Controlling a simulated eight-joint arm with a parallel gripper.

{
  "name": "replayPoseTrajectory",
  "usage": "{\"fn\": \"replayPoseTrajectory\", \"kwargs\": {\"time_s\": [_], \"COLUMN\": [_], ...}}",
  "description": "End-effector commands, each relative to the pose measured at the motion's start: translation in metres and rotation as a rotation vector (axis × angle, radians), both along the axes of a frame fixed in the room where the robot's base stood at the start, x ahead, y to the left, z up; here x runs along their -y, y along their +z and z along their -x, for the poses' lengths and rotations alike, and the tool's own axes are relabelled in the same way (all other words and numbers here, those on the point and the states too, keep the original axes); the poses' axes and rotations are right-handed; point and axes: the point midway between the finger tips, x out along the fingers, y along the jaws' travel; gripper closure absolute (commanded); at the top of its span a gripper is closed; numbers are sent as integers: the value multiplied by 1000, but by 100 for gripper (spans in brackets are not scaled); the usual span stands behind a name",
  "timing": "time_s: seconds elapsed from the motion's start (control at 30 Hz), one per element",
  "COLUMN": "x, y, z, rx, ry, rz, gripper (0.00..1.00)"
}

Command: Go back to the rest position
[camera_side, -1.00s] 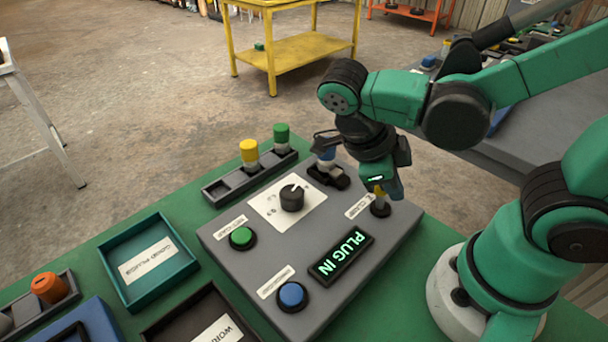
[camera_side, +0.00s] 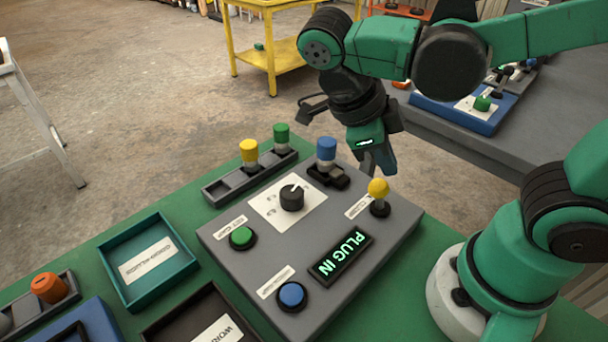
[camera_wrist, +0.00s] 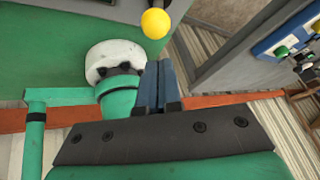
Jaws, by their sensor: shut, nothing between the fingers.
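My gripper (camera_side: 378,166) is in the air above the back right of the grey control box (camera_side: 225,245), its fingers pointing down. It is shut and empty. In the wrist view its closed fingers (camera_wrist: 172,82) show at the centre. The yellow ball-topped lever (camera_side: 378,188) stands on the box just below and in front of the gripper, apart from it. Its yellow ball also shows at the top of the wrist view (camera_wrist: 155,23). The display (camera_side: 341,254) on the box reads PLUG IN.
A blue plug (camera_side: 326,149) stands in a dark socket on the box, with a knob (camera_side: 292,197), a green button (camera_side: 241,237) and a blue button (camera_side: 291,295). Yellow (camera_side: 249,151) and green (camera_side: 281,136) plugs stand in a rack behind. A teal tray (camera_side: 189,266) is at left.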

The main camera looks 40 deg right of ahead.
Motion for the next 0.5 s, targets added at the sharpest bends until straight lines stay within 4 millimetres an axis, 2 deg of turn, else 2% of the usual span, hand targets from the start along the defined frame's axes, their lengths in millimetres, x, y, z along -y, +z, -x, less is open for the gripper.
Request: {"fn": "replayPoseTrajectory", "kwargs": {"time_s": [0.07,0.17,0.3,0.5], "x": [0,2,4,7], "y": [0,-5,-13,-19], "z": [-2,-6,-17,-33], "rx": [-8,-24,-29,-6], "ry": [63,247,626,1173], "rz": [-39,-134,-282,-362], "gripper": [100,100,100,100]}}
